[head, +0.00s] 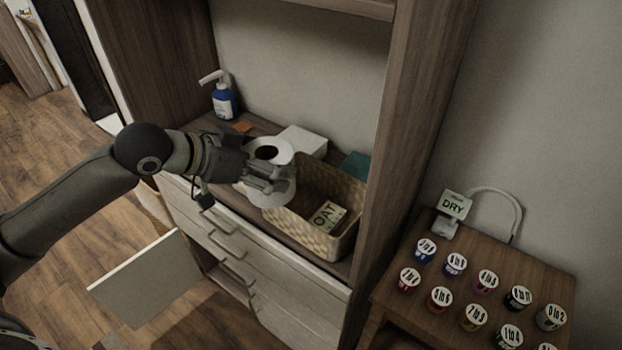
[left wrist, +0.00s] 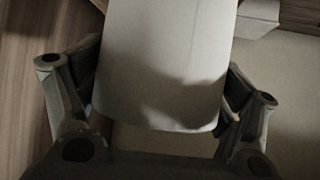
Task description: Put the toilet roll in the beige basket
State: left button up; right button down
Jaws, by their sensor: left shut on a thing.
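The white toilet roll (head: 268,150) is held in my left gripper (head: 272,178), at the left edge of the beige basket (head: 345,195). In the left wrist view, the roll (left wrist: 165,65) fills the space between the two fingers of the gripper (left wrist: 160,95), which press on its sides. The beige basket is woven and stands on the cabinet shelf. A card marked OAT (head: 326,215) is inside it. Part of the roll's lower side is hidden by the fingers. I cannot tell whether the roll touches the basket rim. My right gripper is out of view.
A blue soap bottle (head: 223,102) with a white pump stands at the shelf's back left. A white box (head: 303,141) and a teal item (head: 355,164) lie behind the basket. The cabinet's upright panel (head: 405,120) is to the right. Several labelled jars stand on a side table (head: 400,318).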

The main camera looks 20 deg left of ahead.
pick_arm(q)
jog(key=w+d+f+p, duration=0.2)
jog(key=w+d+f, duration=0.1)
jog(key=w+f, duration=0.1)
jog(key=w+d+f+p, duration=0.2)
jog(key=w+d+f, duration=0.1)
jog(key=f, duration=0.4)
jog(key=shift+w, duration=0.5)
jog(key=shift+f, duration=0.2)
jog(key=shift+f, duration=0.25)
jog(key=o, duration=0.9)
